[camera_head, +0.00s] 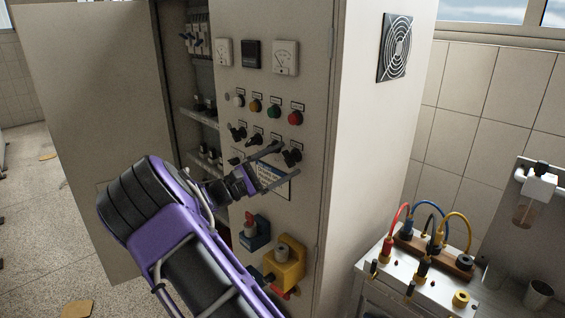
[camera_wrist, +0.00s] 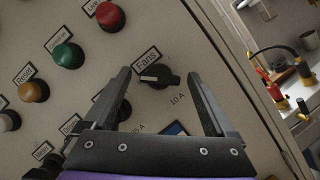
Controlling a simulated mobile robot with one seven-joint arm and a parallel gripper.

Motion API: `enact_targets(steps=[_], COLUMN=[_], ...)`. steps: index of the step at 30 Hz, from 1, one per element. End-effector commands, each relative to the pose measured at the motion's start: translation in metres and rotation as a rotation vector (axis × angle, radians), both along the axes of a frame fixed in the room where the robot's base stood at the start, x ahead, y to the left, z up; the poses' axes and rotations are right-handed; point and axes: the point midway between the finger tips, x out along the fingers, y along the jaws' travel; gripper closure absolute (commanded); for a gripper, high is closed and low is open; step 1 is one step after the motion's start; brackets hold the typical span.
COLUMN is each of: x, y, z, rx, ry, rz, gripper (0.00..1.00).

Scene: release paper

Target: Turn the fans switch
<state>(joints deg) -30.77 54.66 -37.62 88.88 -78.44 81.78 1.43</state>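The fans switch (camera_wrist: 165,80) is a black rotary knob with a white mark at its left end, below a "Fans" label. In the head view it is the rightmost black knob (camera_head: 293,154) of the lower row on the cabinet panel. My gripper (camera_wrist: 158,74) is open, with one fingertip to the left of the knob and one to the right. Gaps show between the knob and both fingers. In the head view my gripper (camera_head: 287,159) reaches the panel from the lower left; I cannot tell whether the tips touch it.
A red button (camera_wrist: 109,16) and a green button (camera_wrist: 68,54) sit above and left of the switch. A yellow box switch (camera_head: 287,264) projects lower on the panel. The cabinet door (camera_head: 100,90) stands open at left. A bench with cables (camera_head: 420,275) is at right.

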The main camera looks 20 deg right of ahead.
Motion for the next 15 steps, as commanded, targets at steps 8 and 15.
enact_targets(steps=[8, 15], x=[0.0, -0.003], y=[0.011, 0.06], z=[-0.004, -0.019], rx=[0.0, 0.001], ry=[0.0, 0.0], rz=[0.003, 0.005], gripper=[0.1, 0.1])
